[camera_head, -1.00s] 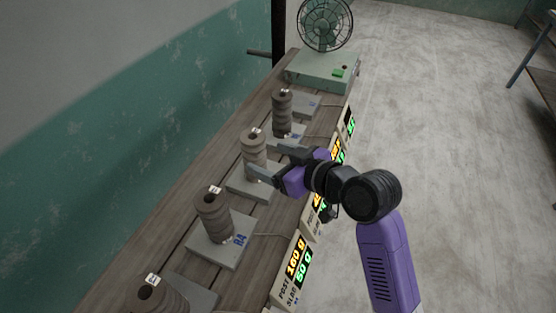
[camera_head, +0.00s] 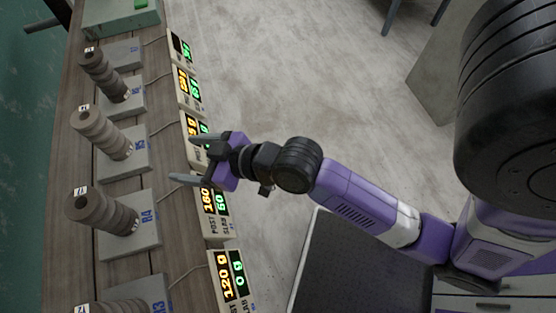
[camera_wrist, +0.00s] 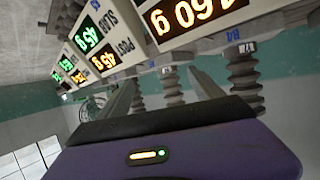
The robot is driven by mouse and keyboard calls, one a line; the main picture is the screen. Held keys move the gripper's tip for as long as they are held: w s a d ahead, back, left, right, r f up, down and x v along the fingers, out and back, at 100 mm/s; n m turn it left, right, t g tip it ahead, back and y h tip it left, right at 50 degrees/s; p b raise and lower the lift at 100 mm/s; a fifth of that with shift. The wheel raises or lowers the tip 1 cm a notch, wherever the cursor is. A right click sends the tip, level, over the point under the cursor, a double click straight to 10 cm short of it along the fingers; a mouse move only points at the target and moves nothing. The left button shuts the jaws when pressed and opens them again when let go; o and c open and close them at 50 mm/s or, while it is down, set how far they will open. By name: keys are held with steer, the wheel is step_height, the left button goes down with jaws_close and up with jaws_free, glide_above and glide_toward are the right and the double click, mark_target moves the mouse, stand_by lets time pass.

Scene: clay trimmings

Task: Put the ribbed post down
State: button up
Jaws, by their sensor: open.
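Ribbed clay posts stand in a row on grey slabs. The grey-brown ribbed post (camera_head: 101,132) on the slab marked R5 (camera_head: 140,160) rests there, leaning in the picture, with nothing holding it. In the wrist view this post (camera_wrist: 170,90) shows beyond and between my fingers, at a distance. My gripper (camera_head: 185,160) is open and empty, its fingers pointing at the bench from the right, over the row of readouts. The post's base meets its slab.
Other ribbed posts stand on neighbouring slabs: one on R4 (camera_head: 103,209), one farther back (camera_head: 105,74), one cut off at the bottom edge. Lit readouts (camera_head: 215,205) line the bench's right edge, one partly behind my gripper. Bare floor (camera_head: 300,70) lies right.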

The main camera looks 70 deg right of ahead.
steer(key=s+a+r, duration=0.1)
steer(key=s, duration=1)
steer(key=s+a+r+t, duration=0.1)
steer(key=s+a+r, duration=0.1)
steer(key=s, duration=0.9)
steer(key=shift+s+a+r, duration=0.15)
steer(key=shift+s+r, duration=0.1)
steer(key=shift+s, duration=0.05)
